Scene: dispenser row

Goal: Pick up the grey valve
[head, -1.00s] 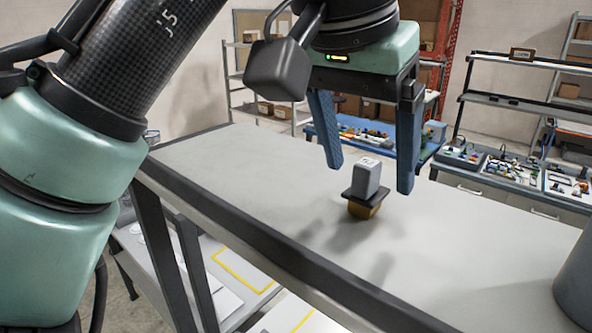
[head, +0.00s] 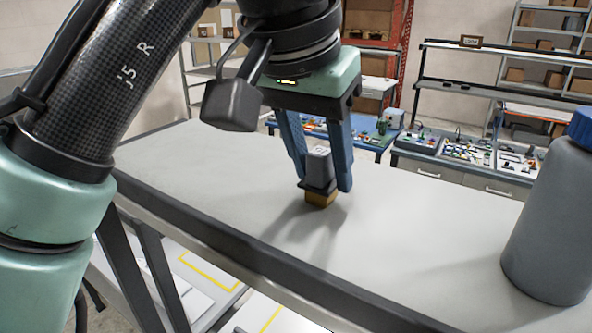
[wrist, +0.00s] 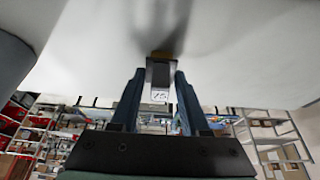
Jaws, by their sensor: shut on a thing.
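The grey valve (head: 319,168) is a small grey block with a white label on top, a dark flange and a brass-coloured base. It stands upright on the pale grey table (head: 400,215). My gripper (head: 325,185) is shut on the valve, one blue finger on each side. In the wrist view the valve (wrist: 159,76) sits between the two fingertips of my gripper (wrist: 159,80), its label facing the camera. The brass base appears to rest on the table, though I cannot tell for sure.
A grey bottle with a blue cap (head: 548,215) stands at the right of the table. The table's dark front edge (head: 240,245) runs diagonally across. Workbenches with small parts (head: 465,150) and shelves stand behind. The tabletop around the valve is clear.

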